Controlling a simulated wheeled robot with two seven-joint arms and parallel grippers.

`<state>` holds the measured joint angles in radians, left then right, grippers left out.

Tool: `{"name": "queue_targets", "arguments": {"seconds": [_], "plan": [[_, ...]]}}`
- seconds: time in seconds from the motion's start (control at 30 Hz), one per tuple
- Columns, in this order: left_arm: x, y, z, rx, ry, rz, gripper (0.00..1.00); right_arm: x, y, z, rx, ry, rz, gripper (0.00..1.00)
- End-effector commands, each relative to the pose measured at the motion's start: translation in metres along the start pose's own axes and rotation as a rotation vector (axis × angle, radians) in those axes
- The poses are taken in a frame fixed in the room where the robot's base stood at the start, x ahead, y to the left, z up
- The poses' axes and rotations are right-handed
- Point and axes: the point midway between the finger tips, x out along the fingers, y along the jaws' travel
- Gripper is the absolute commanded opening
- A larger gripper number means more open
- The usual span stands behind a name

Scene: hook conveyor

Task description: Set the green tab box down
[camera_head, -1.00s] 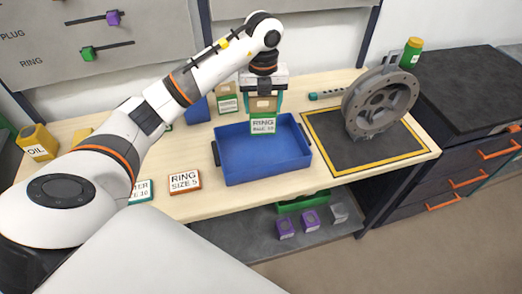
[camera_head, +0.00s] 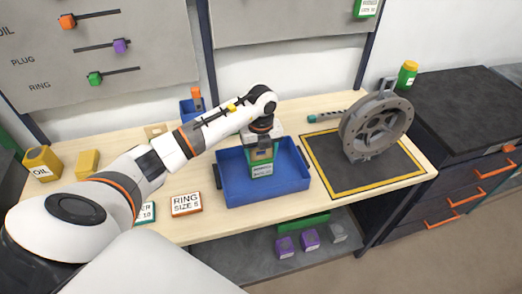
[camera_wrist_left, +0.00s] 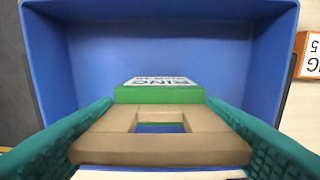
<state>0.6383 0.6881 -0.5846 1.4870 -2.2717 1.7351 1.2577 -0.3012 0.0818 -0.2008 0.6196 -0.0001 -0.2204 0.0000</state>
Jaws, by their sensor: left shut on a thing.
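The green tab box (camera_head: 262,170) has a white label and a green front, with a cardboard-brown top that shows in the left wrist view (camera_wrist_left: 90,148). My left gripper (camera_head: 262,152) is shut on it, with a teal finger on each side of the box in the left wrist view (camera_wrist_left: 160,135). The box is inside the outline of the blue tray (camera_head: 290,185), upright. I cannot tell whether its underside touches the tray floor. My right gripper is not in view.
A grey flanged wheel part (camera_head: 375,128) stands on a black mat with a yellow border (camera_head: 365,187) to the right. A "RING SIZE 5" sign (camera_head: 186,204) lies left of the tray. Yellow boxes (camera_head: 42,162) are at the far left. Purple boxes (camera_head: 285,246) sit on the lower shelf.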

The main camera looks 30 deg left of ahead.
Motion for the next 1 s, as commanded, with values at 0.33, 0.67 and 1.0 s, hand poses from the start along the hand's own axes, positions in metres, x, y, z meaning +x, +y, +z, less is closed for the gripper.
{"name": "queue_targets", "arguments": {"seconds": [0.33, 0.67, 1.0], "plan": [[0.002, 0.000, 0.000, 0.000, 0.001, 0.001, 0.77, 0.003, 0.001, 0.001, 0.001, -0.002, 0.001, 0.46], [0.002, 0.000, 0.000, 0.000, 0.001, 0.000, 0.87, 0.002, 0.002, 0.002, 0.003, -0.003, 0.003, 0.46], [-0.042, 0.001, -0.002, 0.001, 0.006, 0.005, 0.87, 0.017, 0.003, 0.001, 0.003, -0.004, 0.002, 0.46]]}}
